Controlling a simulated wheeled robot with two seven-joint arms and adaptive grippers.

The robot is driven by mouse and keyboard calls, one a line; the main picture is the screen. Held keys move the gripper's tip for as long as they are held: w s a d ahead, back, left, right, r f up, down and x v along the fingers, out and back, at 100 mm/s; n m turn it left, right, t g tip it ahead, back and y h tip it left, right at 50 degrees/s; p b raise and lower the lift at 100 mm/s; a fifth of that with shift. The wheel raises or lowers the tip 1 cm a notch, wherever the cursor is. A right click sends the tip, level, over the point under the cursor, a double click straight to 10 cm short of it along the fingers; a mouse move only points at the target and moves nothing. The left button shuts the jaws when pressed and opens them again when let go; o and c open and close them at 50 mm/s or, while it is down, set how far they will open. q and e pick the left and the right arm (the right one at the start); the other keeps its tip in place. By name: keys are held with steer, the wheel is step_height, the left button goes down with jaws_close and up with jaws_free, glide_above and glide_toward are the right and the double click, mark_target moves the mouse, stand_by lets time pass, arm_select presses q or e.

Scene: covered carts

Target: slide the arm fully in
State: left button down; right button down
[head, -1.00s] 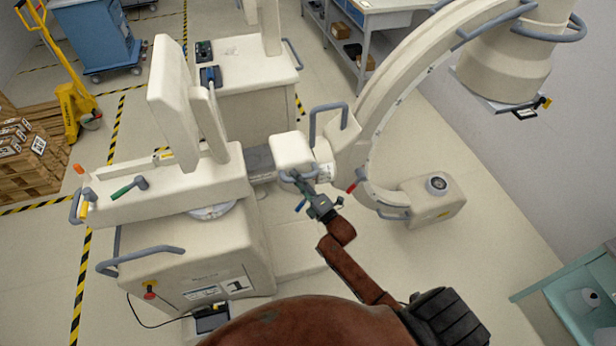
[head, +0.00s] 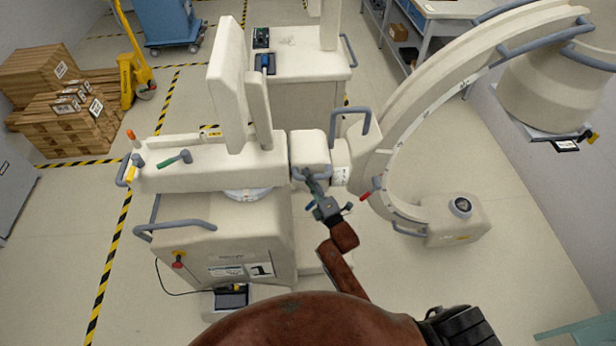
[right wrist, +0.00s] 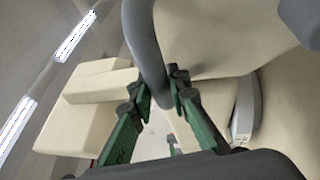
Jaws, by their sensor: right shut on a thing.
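The C-arm machine has a cream cart body (head: 215,240) at the left and a large curved C (head: 400,130) at the right in the head view. Its sliding arm block (head: 310,153) sits against the right end of the cart's upper housing (head: 210,167), with no grey rail showing between them. My right gripper (head: 316,187) is shut on the grey handle (head: 299,176) at the block's front. In the right wrist view the handle (right wrist: 147,60) passes between the green fingers (right wrist: 165,95). My left gripper is out of view.
A second cream cart (head: 300,85) stands behind. Wooden pallets with boxes (head: 70,115) and a yellow pallet jack (head: 130,75) are at the back left. A workbench (head: 440,15) is at the back right. Floor is clear beneath the C.

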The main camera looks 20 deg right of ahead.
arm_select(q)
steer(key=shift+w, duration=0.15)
arm_select(e)
steer(key=shift+d, duration=0.3)
steer(key=c, duration=2.2)
jaws_free()
steer(key=shift+s+d, duration=0.15)
steer(key=shift+o, duration=0.9)
steer(key=shift+s+d, duration=0.1)
steer(key=shift+o, duration=1)
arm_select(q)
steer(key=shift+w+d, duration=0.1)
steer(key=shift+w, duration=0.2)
arm_select(e)
steer(key=shift+a, duration=0.2)
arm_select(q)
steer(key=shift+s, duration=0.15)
arm_select(e)
steer(key=v, duration=1.1)
steer(key=shift+s+f, duration=0.2)
steer(key=shift+s, duration=0.15)
